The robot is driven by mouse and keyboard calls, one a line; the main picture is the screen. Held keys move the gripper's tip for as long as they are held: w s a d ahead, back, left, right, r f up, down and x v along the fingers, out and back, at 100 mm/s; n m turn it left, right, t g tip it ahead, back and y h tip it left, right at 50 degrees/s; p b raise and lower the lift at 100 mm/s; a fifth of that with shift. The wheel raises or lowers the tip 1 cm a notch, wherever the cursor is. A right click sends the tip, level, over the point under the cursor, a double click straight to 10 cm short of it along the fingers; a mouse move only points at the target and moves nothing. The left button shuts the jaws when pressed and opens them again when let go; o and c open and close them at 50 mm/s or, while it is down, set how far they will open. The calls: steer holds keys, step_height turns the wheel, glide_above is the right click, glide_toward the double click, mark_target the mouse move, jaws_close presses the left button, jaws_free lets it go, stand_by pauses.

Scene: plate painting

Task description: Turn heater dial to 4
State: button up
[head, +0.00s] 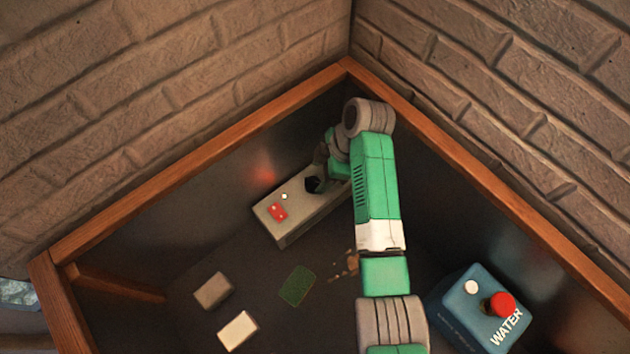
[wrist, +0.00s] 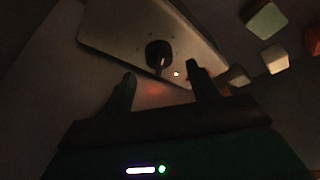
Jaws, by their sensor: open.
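The heater is a long grey box (head: 290,226) near the back corner in the head view. Its pale top panel (wrist: 115,33) fills the upper part of the wrist view. A round black dial (wrist: 158,52) sits on the panel, with faint marks around it that I cannot read. A light pointer line on the dial points towards the bottom of the wrist view. My gripper (wrist: 160,69) is open, its two fingers apart on either side of the dial's lower edge in that view. I cannot tell whether they touch it. In the head view my arm partly covers the box.
The box also has a red switch (head: 277,212) and a small white light (head: 284,196). A blue WATER box (head: 462,318) with a red knob (head: 500,304) stands at right. A grey block (head: 213,290), a cream block (head: 238,330) and a green pad (head: 297,286) lie in front.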

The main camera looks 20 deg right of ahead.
mark_target(315, 182)
steer(key=b+x, duration=0.1)
steer(key=x, duration=0.3)
steer(key=shift+f, duration=0.1)
steer(key=c, duration=1)
steer(key=shift+o, duration=0.2)
steer(key=shift+m+p, duration=0.3)
steer(key=shift+p, duration=0.3)
steer(key=shift+r+p, duration=0.25)
steer(key=shift+p, duration=0.15)
steer(key=shift+r+m+t+p, duration=0.1)
steer(key=shift+m+t+p, duration=0.4)
steer(key=shift+m+p, duration=0.5)
steer(key=m+p, duration=0.1)
steer(key=p, duration=0.1)
steer(key=m+t+h+p, duration=0.1)
steer(key=m, duration=0.1)
steer(key=shift+s+a+f+p, duration=0.1)
steer(key=shift+f+p, duration=0.1)
steer(key=shift+p, duration=0.2)
steer(key=shift+f+m, duration=0.1)
steer(key=shift+m, duration=0.2)
